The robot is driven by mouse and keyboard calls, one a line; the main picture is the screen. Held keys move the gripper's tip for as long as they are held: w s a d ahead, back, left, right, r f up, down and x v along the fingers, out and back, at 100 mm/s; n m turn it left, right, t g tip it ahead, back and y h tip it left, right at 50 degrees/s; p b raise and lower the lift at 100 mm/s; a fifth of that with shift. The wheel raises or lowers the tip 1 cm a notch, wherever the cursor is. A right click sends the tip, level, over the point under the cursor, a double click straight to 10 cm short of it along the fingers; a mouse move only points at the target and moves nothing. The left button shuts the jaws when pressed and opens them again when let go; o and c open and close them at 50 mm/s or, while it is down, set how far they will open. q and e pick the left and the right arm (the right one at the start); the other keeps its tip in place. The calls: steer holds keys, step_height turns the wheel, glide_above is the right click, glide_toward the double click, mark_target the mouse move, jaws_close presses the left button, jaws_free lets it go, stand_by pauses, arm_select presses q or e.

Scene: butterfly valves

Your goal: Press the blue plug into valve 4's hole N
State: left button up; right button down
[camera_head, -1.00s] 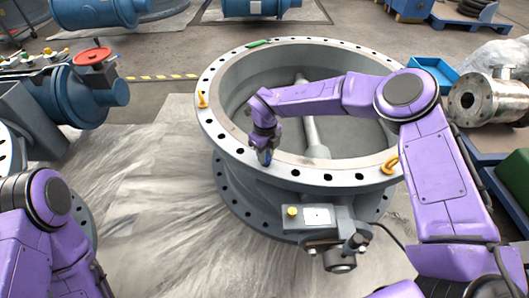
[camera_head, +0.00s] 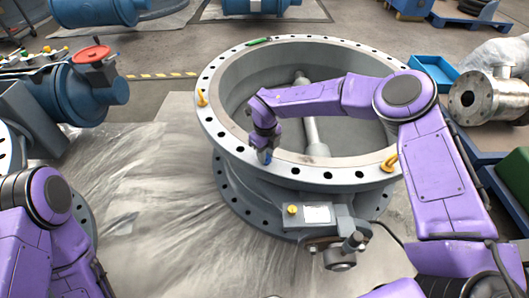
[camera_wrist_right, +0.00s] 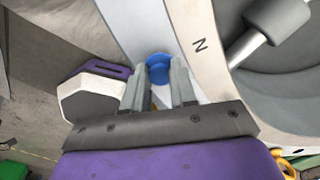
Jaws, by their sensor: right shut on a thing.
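The grey valve (camera_head: 345,179) stands upright in the middle of the head view, its wide flange ring facing up. My right gripper (camera_head: 265,155) is over the near left part of the flange, pointing down. In the right wrist view its two fingers (camera_wrist_right: 158,85) are shut on the blue plug (camera_wrist_right: 159,68). The plug's blue top shows between the fingertips, close against the flange. A letter N (camera_wrist_right: 200,46) is marked on the ring beside it. The hole under the plug is hidden. My left gripper is out of view; only my left arm shows at lower left.
Yellow lifting eyes (camera_head: 202,97) stand on the flange, another at its right (camera_head: 390,164). A green item (camera_head: 258,41) lies on the far rim. A blue valve with a red handwheel (camera_head: 92,55) is at left. A blue tray (camera_head: 433,72) and steel pipe piece (camera_head: 487,97) are at right.

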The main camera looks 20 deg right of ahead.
steer(key=shift+f, duration=0.25)
steer(key=shift+f+b, duration=0.3)
steer(key=shift+c, duration=1.7)
jaws_free()
step_height(320, 180, up, 6)
steer(key=p, duration=0.5)
steer(key=shift+r, duration=0.1)
